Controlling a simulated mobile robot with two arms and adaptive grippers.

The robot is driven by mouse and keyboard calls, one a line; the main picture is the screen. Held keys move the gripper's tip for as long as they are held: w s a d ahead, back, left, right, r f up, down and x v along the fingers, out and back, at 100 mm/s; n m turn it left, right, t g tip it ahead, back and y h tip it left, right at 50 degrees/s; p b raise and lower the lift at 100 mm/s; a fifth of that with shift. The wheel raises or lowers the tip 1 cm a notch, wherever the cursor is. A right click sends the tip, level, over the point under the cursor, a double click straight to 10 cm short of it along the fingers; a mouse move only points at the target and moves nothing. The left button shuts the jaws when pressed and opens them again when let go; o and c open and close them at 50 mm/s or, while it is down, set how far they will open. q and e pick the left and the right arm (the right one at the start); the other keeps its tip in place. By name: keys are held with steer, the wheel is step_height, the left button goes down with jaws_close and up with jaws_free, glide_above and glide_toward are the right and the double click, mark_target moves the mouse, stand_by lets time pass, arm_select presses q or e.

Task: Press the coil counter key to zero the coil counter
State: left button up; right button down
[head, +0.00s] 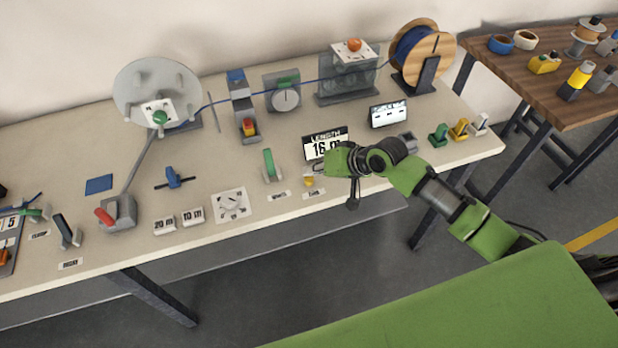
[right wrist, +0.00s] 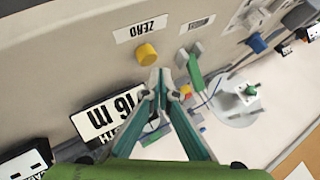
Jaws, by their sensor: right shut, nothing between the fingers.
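The coil counter key is a yellow button (head: 308,182) at the front of the bench, beside a small white label. In the right wrist view the yellow button (right wrist: 147,54) stands beside a label reading ZERO (right wrist: 140,28). The coil counter display (head: 325,145) is headed LENGTH and reads about 16 m; it also shows in the right wrist view (right wrist: 108,113). My right gripper (head: 320,169) is shut and empty. Its fingertips (right wrist: 168,78) appear close to the button; I cannot tell whether they touch it. My left gripper is not in view.
A green-handled lever (head: 269,165) stands left of the button with its own label. A small lit screen (head: 388,114) and a wooden spool of blue cable (head: 422,55) are behind. Green, yellow and white pieces (head: 460,130) stand at the bench's right end.

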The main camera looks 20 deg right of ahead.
mark_target(312, 179)
steer(key=shift+f, duration=0.15)
stand_by(0.7)
steer(key=shift+f, duration=0.3)
steer(key=shift+f, duration=0.6)
stand_by(0.6)
steer(key=shift+r, duration=0.1)
steer(key=shift+r+p, duration=0.9)
steer(key=shift+r, duration=0.05)
step_height(312, 179, up, 5)
steer(key=p, duration=0.5)
